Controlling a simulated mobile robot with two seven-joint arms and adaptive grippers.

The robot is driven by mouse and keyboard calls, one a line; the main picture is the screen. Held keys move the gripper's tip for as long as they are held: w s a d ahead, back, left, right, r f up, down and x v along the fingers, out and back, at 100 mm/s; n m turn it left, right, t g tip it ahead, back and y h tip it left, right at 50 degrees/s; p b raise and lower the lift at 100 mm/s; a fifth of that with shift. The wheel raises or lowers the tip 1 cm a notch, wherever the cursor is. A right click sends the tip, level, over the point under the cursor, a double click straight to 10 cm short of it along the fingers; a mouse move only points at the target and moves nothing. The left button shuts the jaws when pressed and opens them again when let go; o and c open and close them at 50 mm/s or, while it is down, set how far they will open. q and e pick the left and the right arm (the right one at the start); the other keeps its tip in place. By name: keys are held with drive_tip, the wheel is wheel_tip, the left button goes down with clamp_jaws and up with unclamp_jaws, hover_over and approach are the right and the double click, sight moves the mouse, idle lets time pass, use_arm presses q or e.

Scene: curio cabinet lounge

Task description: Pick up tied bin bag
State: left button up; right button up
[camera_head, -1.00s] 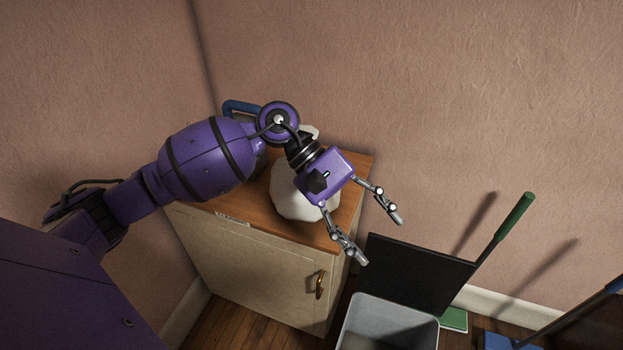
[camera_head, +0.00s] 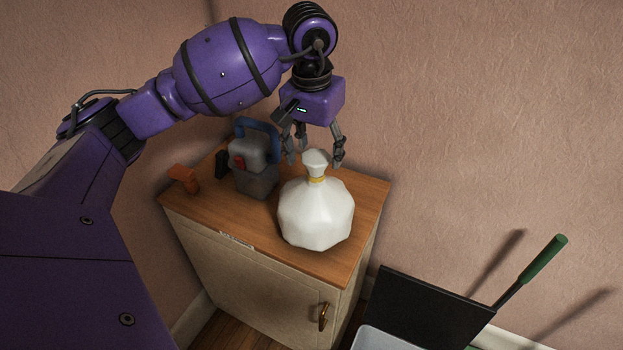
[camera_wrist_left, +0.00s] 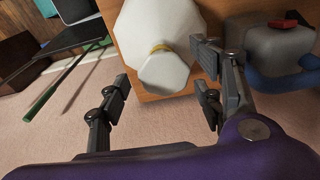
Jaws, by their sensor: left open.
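The tied bin bag (camera_head: 316,213) is white and faceted, with a gathered neck and a yellow tie. It stands upright on the wooden top of a cabinet (camera_head: 352,262). My left gripper (camera_head: 313,163) is open and points down, its fingers at about the neck in the head view. In the left wrist view the bag (camera_wrist_left: 150,45) shows beyond and between the open fingers (camera_wrist_left: 165,95), its neck towards the gripper. I see no grip on the bag. My right gripper is not in view.
A grey container with a blue handle (camera_head: 254,170) stands left of the bag, beside an orange object (camera_head: 184,179). Walls close in behind the cabinet. A bin with a raised black lid (camera_head: 428,309) and a green-handled tool (camera_head: 543,260) are at the right.

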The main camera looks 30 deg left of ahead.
sight(318, 157)
use_arm(q)
drive_tip(key=f, duration=0.1)
drive_tip(key=w+f, duration=0.1)
drive_tip(key=shift+f, duration=0.3)
drive_tip(key=shift+s+f, duration=0.1)
drive_tip(key=shift+f, duration=0.2)
drive_tip(key=c, duration=1.5)
clamp_jaws()
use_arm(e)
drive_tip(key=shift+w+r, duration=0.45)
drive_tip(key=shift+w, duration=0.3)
